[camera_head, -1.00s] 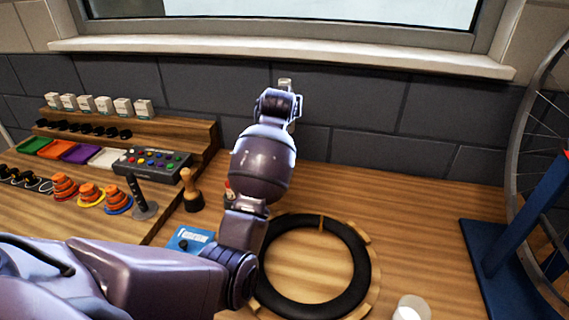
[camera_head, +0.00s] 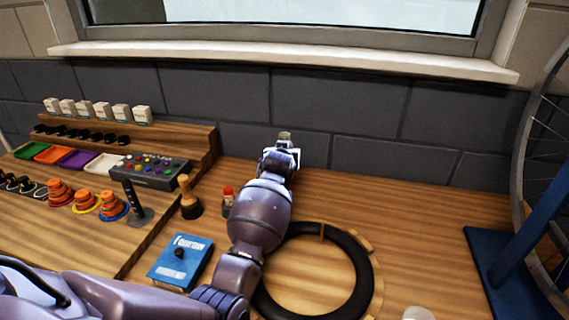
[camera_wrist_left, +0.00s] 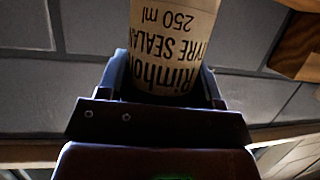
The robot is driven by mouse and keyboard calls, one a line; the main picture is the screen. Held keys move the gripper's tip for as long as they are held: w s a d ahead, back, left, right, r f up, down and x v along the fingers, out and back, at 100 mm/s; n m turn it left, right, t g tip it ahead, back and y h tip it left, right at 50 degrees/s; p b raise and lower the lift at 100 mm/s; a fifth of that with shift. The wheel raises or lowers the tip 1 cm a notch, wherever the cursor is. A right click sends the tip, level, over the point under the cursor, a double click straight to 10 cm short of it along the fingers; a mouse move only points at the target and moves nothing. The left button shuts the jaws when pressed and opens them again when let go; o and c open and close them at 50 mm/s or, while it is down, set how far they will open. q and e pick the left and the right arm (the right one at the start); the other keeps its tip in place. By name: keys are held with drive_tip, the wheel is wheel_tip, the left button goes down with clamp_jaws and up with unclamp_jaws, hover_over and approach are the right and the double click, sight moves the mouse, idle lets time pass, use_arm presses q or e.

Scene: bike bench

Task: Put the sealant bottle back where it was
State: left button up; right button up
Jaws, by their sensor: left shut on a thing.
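The sealant bottle (camera_wrist_left: 172,45) is pale with dark print reading "TYRE SEALANT 250 ml", upside down in the left wrist view. It sits between the two fingers of my left gripper (camera_wrist_left: 168,85), which is shut on it. In the head view my left gripper (camera_head: 281,152) is at the back of the bench near the grey wall, and only the bottle's pale top (camera_head: 284,136) shows beyond it. The bottle's base is hidden, so I cannot tell whether it touches the bench. My right gripper is not in view.
A black tyre ring (camera_head: 357,262) lies on the bench before my arm. A blue wheel stand (camera_head: 497,262) is at right. The back right bench is clear.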

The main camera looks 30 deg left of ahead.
use_arm(q)
drive_tip(key=shift+f, duration=1.4)
drive_tip(key=shift+f, duration=0.15)
drive_tip(key=o, duration=1)
drive_tip(key=shift+o, duration=0.2)
drive_tip(key=shift+s+r, duration=0.1)
drive_tip(key=shift+r, duration=0.1)
drive_tip(key=p+v, duration=0.1)
drive_tip(key=v, duration=1)
drive_tip(key=shift+s+d+p, duration=0.2)
drive_tip(key=shift+s+p, duration=0.15)
